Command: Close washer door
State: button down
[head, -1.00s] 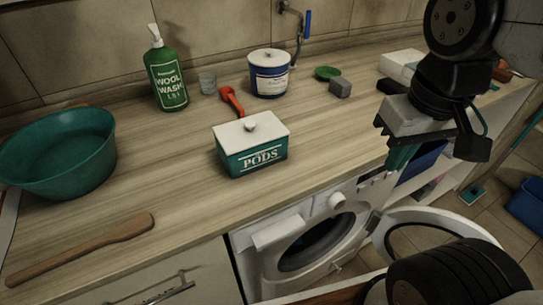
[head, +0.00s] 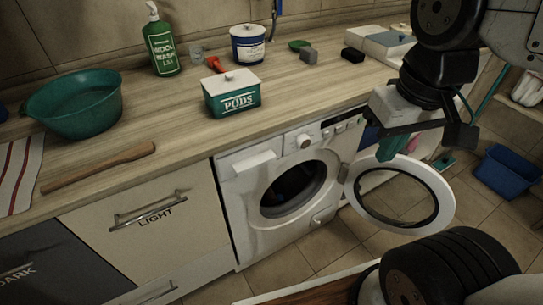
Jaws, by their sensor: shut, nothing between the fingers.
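The white washing machine (head: 263,210) stands under the counter, its round drum opening dark inside. Its round door (head: 359,205), a white ring with a dark-rimmed window, stands wide open, hinged on the right side of the opening and swung out to the right. My gripper (head: 385,155) is shut and empty. It appears just above the upper edge of the door in the picture; I cannot tell whether it touches it. My arm hides part of the area behind it.
The wooden counter (head: 165,125) holds a teal basin (head: 75,105), a green pods box (head: 231,95) and a wooden paddle (head: 100,167). A blue bin (head: 508,172) stands on the tiled floor at right. The floor before the washer (head: 310,258) is partly clear.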

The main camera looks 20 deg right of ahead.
aim_at(443, 198)
jog(key=k, duration=0.5)
jog(key=z, duration=1.05)
jog(key=i, duration=0.65)
jog(key=u, duration=0.3)
